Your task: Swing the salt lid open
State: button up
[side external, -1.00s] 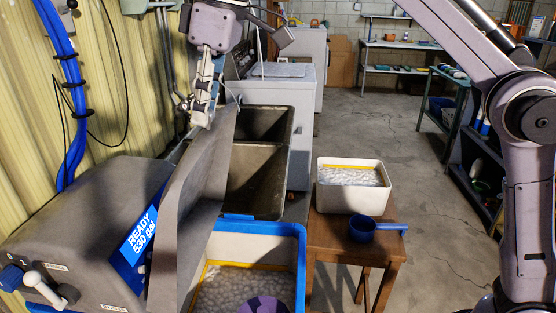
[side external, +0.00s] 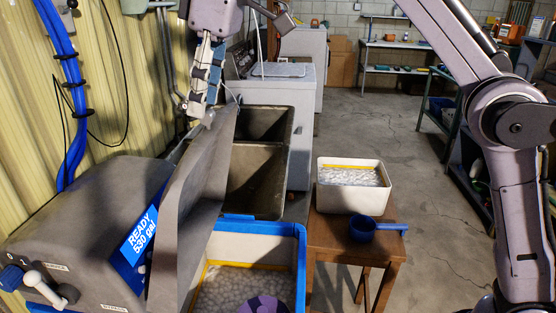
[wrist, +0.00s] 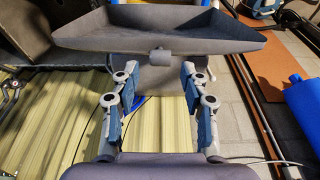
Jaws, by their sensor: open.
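The grey salt lid (side external: 190,205) stands swung up, nearly upright, on the water softener in the side view. The salt tub (side external: 301,262) with its blue rim is uncovered, with pale salt and part of a purple round thing inside. My gripper (side external: 202,108) is just above and behind the lid's top edge. In the wrist view the lid (wrist: 110,40) shows as a shallow dark tray ahead of my gripper (wrist: 159,76). Its small round knob (wrist: 158,55) lies between and just beyond the fingertips. The fingers are apart and nothing is held between them.
The grey softener head (side external: 80,220) with a blue READY panel is at left by the ribbed wall. A dark double sink (side external: 255,160) stands behind the lid. A white bin of salt (side external: 350,203) and a blue scoop (side external: 362,229) sit on a wooden stool (side external: 395,240).

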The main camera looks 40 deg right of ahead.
jog(key=shift+s+d+r, duration=0.1)
jog(key=shift+s+r, duration=0.05)
jog(key=shift+r, duration=0.3)
jog(key=shift+s+d+r, duration=0.2)
jog(key=shift+s+d, duration=0.1)
jog(key=s+d, duration=0.8)
jog(key=shift+f, duration=0.1)
